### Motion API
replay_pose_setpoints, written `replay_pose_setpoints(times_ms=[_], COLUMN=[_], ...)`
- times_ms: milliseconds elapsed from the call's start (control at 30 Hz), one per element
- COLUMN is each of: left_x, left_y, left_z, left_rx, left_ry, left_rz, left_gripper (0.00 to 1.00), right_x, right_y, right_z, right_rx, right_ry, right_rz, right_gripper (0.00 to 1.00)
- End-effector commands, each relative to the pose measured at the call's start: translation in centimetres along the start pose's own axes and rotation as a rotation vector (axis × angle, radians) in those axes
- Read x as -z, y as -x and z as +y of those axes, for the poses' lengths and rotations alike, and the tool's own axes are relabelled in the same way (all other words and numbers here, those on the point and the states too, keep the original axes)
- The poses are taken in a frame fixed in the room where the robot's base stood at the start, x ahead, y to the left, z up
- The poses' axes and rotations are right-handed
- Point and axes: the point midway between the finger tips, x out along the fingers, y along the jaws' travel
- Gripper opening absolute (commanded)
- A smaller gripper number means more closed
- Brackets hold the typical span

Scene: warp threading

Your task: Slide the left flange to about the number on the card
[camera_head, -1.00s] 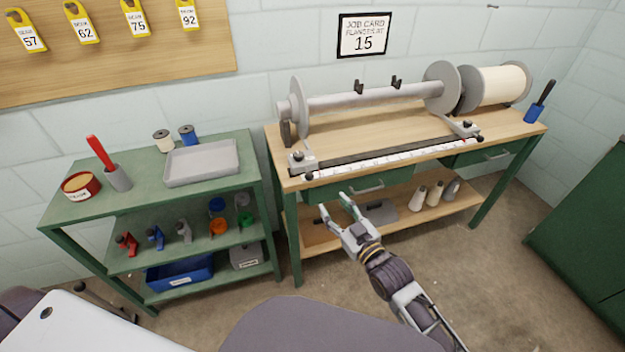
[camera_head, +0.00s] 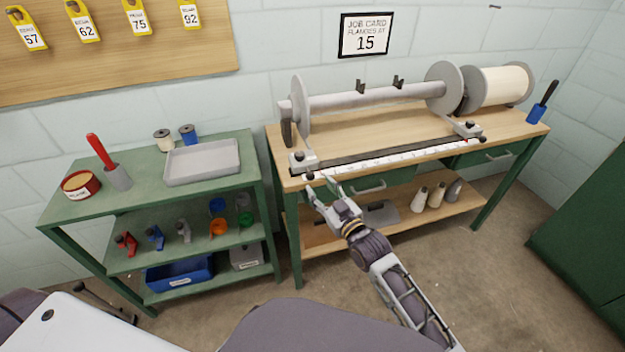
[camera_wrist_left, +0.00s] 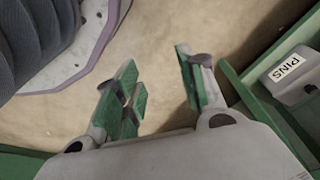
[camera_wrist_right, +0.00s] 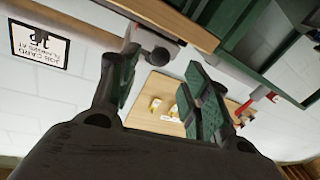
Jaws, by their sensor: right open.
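The job card (camera_head: 366,36) on the wall reads 15; it also shows upside down in the right wrist view (camera_wrist_right: 40,47). The left flange (camera_head: 299,105) is a grey disc at the left end of the beam's bar, and the right flange (camera_head: 444,88) is near its right end. A grey block (camera_head: 301,161) with a dark knob sits at the left end of the white scale (camera_head: 395,158). My right gripper (camera_head: 321,186) is open and empty, just in front of that block at the bench's front edge. My left gripper (camera_wrist_left: 160,82) is open and empty, low above the floor.
A green shelf (camera_head: 125,190) with tray and tools stands left. A box labelled PINS (camera_wrist_left: 290,75) shows in the left wrist view.

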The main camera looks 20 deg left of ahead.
Motion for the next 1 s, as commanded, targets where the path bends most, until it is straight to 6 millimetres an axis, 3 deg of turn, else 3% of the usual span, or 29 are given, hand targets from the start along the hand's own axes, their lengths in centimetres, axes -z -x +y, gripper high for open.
replay_pose_setpoints(times_ms=[500, 1000], left_x=[0.4, 1.2], left_y=[2.3, 3.2], left_z=[0.8, 0.9], left_rx=[-0.014, -0.016], left_ry=[-0.002, -0.002], left_rz=[-0.019, -0.012], left_gripper=[0.4, 0.4], right_x=[0.0, 0.0], right_y=[-5.1, -6.0], right_z=[0.0, 0.0], right_rx=[0.0, 0.0], right_ry=[0.0, 0.0], right_rz=[0.0, 0.0], right_gripper=[0.47, 0.47])
